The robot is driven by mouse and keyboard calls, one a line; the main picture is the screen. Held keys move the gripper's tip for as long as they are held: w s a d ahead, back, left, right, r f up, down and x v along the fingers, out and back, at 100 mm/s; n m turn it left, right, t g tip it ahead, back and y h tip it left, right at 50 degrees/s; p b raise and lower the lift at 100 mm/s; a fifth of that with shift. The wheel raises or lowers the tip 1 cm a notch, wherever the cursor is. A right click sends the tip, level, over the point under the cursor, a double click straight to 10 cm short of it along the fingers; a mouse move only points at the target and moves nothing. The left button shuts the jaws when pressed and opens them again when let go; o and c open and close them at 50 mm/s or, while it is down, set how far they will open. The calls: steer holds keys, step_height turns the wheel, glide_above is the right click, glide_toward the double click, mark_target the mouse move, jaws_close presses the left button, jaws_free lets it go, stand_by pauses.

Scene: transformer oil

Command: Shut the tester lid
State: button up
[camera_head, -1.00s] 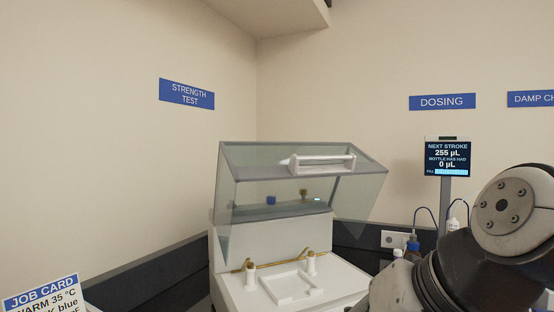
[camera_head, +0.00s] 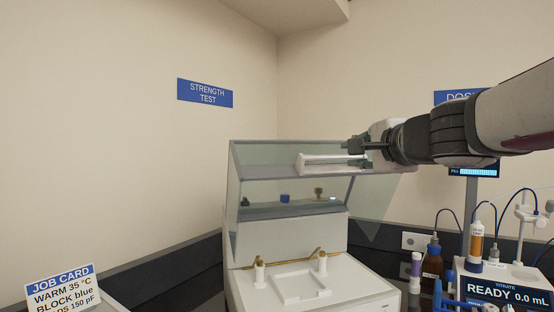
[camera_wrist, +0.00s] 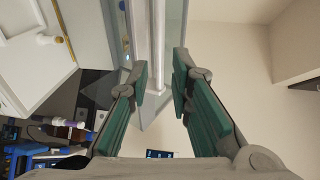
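The tester (camera_head: 310,290) is a white box with a tilted clear lid (camera_head: 285,193) that stands raised and open above it. A white bar handle (camera_head: 325,162) runs along the lid's upper front edge. My gripper (camera_head: 350,150) is at the right end of this handle, its fingers pointing left. In the wrist view my gripper (camera_wrist: 158,75) is open, with the pale handle bar (camera_wrist: 156,45) running between and beyond the two green-padded fingers. Whether either finger touches the bar cannot be told.
A job card (camera_head: 60,290) stands at the lower left. Bottles, including a brown one (camera_head: 432,262), and a titrator with a READY display (camera_head: 505,292) crowd the lower right. A dark ledge (camera_head: 180,272) runs along the wall. The space above the lid is free.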

mark_target(335, 157)
steer(key=w, duration=0.3)
steer(key=w+a+f, duration=0.1)
steer(key=w, duration=0.6)
steer(key=shift+w+a+f, duration=0.25)
steer(key=shift+w+a, duration=0.05)
jaws_close()
